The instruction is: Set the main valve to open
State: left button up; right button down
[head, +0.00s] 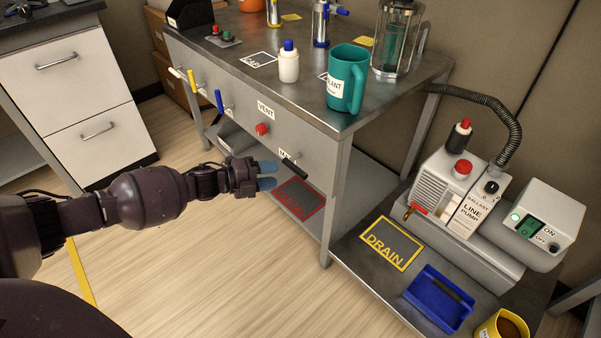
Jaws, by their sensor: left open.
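The front panel (305,140) of the steel bench carries a black lever handle (294,168) near its lower right. It slants down to the right and partly covers a white label (286,154), of which the start "MA" seems to show. My left gripper (268,175) has blue fingertips and comes in from the left. It is open and empty, with its fingertips just left of the black handle in the picture. I cannot tell the exact depth gap between them. My right gripper is not in view.
A red knob (262,129) sits under the VENT label (266,110). Yellow (192,79) and blue (219,99) levers are farther left. A teal mug (347,80) stands at the bench corner. A pump (458,190) stands on the lower right surface. The floor left is clear.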

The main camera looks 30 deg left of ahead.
aim_at(295, 172)
pick_arm(q)
jog(key=x, duration=0.2)
jog(key=b+x, duration=0.1)
jog(key=x, duration=0.4)
jog(key=shift+w+d+f+b, duration=0.1)
jog(key=shift+f+b, duration=0.2)
jog(key=shift+b, duration=0.1)
jog(key=shift+w+d, duration=0.3)
jog(key=shift+w, duration=0.1)
jog(key=shift+c, duration=0.2)
grip_shut()
